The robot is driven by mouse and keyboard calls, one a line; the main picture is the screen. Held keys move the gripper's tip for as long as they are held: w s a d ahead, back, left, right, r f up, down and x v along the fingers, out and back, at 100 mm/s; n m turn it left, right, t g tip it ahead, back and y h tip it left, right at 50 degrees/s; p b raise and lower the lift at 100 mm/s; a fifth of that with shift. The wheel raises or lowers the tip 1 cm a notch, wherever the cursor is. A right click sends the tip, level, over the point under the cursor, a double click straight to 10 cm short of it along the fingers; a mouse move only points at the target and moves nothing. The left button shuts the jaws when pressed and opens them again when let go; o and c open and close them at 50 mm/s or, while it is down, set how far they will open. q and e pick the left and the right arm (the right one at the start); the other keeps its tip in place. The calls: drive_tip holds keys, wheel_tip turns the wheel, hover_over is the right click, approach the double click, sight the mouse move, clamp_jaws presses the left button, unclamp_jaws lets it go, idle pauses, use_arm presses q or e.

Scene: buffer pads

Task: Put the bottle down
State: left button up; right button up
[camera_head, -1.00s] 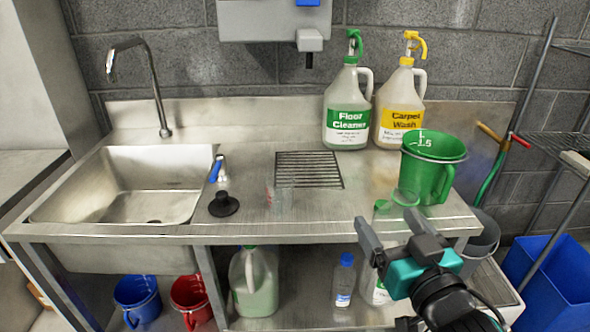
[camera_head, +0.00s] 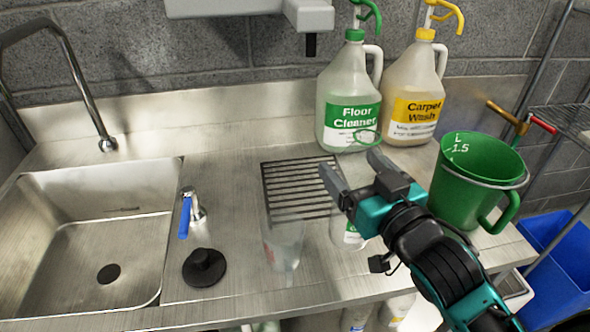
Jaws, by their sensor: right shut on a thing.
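My right gripper (camera_head: 352,172) comes in from the lower right over the counter. It is shut on a pale bottle (camera_head: 348,232), mostly hidden behind the fingers and wrist. A thin green ring shows above the fingers, and a white label with green print shows below them. The bottle looks close to upright above the steel counter (camera_head: 230,250), just right of the drain grate. I cannot tell whether its base touches the counter. My left gripper is out of view.
A clear cup (camera_head: 284,245) and black plug (camera_head: 204,267) stand to the left. A green measuring jug (camera_head: 465,190) stands right. Floor Cleaner (camera_head: 347,95) and Carpet Wash (camera_head: 408,100) jugs stand behind. A drain grate (camera_head: 300,190) and sink (camera_head: 90,240) lie further left.

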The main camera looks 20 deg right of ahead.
drive_tip(key=shift+w, duration=0.3)
drive_tip(key=w+f+b, duration=0.2)
drive_tip(key=w, duration=0.7)
drive_tip(key=w+f+b, duration=0.1)
drive_tip(key=w, duration=0.7)
drive_tip(key=shift+w+d+f+b, duration=0.25)
drive_tip(key=shift+w+f+b, duration=0.1)
drive_tip(key=shift+f+b, duration=0.05)
drive_tip(key=o, duration=1)
drive_tip(key=shift+r, duration=0.1)
drive_tip(key=s, duration=1.2)
drive_tip(key=shift+a+r, duration=0.15)
